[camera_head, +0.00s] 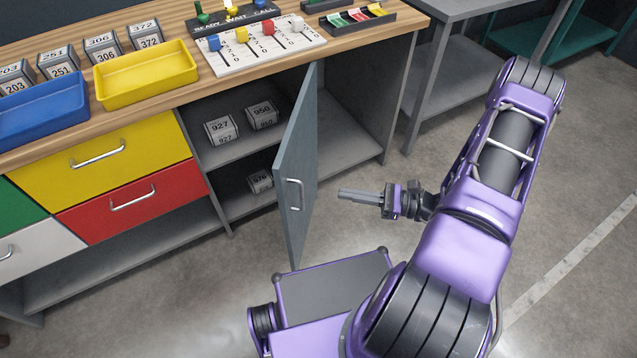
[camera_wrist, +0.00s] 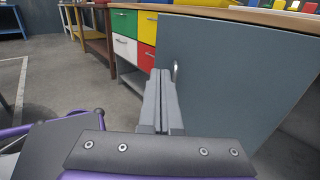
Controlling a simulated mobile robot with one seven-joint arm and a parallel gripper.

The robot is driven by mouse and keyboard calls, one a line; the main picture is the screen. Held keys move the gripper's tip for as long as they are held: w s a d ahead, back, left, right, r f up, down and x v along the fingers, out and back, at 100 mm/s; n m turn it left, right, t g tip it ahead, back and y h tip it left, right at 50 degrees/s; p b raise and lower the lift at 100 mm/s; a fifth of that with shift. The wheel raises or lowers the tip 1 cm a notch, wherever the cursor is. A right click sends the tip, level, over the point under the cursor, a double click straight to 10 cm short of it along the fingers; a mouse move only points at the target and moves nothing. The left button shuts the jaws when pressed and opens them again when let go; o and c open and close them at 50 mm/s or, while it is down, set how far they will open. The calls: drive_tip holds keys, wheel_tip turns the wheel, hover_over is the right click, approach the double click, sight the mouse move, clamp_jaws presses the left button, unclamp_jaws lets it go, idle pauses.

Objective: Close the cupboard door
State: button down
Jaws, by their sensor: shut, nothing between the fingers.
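The grey-blue cupboard door (camera_head: 297,165) stands open, swung out from the workbench, with a metal handle (camera_head: 293,195) on its face. Behind it the cupboard's shelf (camera_head: 236,147) shows. My gripper (camera_head: 342,195) is shut and empty, to the right of the door at about handle height, with a gap between in the head view. In the wrist view the door (camera_wrist: 232,75) fills the right side, and its handle (camera_wrist: 175,70) shows just beyond the shut fingers (camera_wrist: 160,80). I cannot tell there whether they touch the door.
Numbered boxes (camera_head: 220,130) sit inside the cupboard. Yellow (camera_head: 60,172) and red (camera_head: 175,186) drawers lie to its left. Trays and boxes stand on the wooden worktop (camera_head: 215,75). A grey table (camera_head: 450,70) stands to the right. The floor (camera_head: 400,235) around the gripper is clear.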

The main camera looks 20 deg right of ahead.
sight(283, 185)
drive_tip(key=x, duration=1.3)
drive_tip(key=shift+w+a, duration=0.1)
drive_tip(key=shift+a, duration=0.2)
drive_tip(key=shift+a, duration=0.1)
